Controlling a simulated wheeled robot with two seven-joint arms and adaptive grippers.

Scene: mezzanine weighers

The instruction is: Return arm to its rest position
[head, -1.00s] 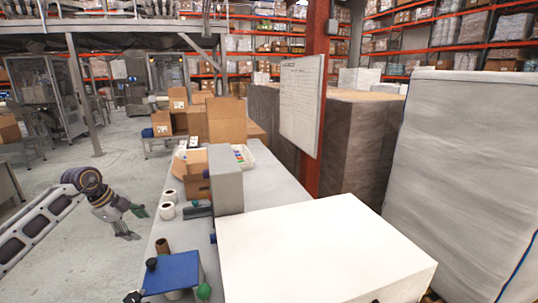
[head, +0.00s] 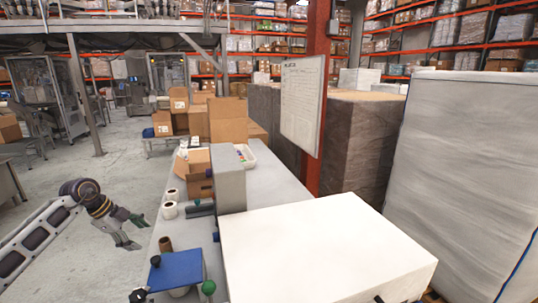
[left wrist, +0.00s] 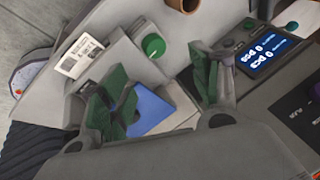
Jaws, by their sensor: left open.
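My left gripper (head: 136,232) hangs over the floor just left of the long grey table (head: 262,187) in the head view. Its green-padded fingers are spread with nothing between them. In the left wrist view the two fingers of the left gripper (left wrist: 163,92) stand wide apart. A blue plate (left wrist: 152,108) shows beyond the gap between them, apart from the fingers. My right gripper is not in view.
The blue-topped device (head: 176,271) with green and black knobs stands at the table's near left end. White rolls (head: 169,210), an open carton (head: 198,186) and a grey box (head: 229,178) stand farther back. A large white box (head: 322,250) fills the near right. Floor left is clear.

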